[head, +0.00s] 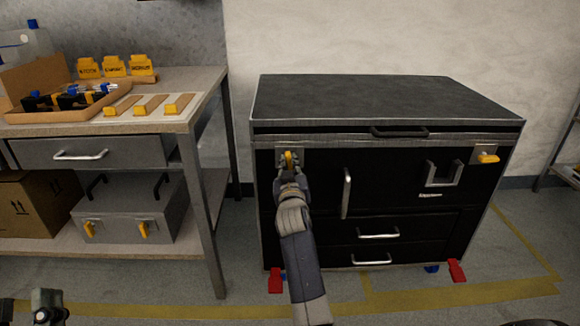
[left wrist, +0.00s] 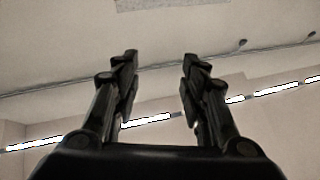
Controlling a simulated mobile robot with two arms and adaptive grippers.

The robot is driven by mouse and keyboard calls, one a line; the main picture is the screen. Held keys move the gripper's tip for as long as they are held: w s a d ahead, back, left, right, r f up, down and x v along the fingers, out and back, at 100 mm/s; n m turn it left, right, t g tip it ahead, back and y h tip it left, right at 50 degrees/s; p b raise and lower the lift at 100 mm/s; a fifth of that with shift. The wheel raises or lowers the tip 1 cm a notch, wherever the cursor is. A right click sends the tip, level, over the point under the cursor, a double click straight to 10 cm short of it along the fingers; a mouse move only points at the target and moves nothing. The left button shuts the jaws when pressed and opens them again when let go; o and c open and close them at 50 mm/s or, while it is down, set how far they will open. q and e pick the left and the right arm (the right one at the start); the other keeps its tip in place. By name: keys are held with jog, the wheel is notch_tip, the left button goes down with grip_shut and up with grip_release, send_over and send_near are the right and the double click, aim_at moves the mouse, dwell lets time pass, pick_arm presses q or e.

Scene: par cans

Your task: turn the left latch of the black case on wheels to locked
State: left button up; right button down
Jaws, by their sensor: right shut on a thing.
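The black case on wheels (head: 390,98) stands against the wall on the right in the head view. Its left latch (head: 289,156) is yellow on a grey plate at the upper left of the front. The latch looks roughly upright, partly hidden by my right gripper (head: 289,165), which is shut on it. The right latch (head: 488,159) is yellow and lies about level. My left gripper (left wrist: 160,65) is open and empty in the left wrist view, its fingers apart against the ceiling.
A workbench (head: 208,97) stands to the left, with a cardboard tray (head: 75,116) and yellow-tipped blocks on top. A grey case (head: 130,208) sits on its lower shelf. Red pedals (head: 275,281) show at the black case's wheels. Yellow tape marks the floor.

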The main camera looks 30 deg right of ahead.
pick_arm(q)
jog(key=shift+w+f+g, duration=0.35)
jog(key=shift+f+g, duration=0.05)
jog(key=shift+f, duration=0.15)
jog(key=shift+w+f+g, duration=0.3)
jog(key=shift+f+g, duration=0.1)
jog(key=shift+f, duration=0.1)
pick_arm(e)
jog(key=shift+f+m, duration=0.1)
jog(key=shift+m, duration=1.2)
jog(key=c, duration=1.6)
grip_release()
notch_tip(320, 180, up, 10)
jog(key=shift+r, duration=0.1)
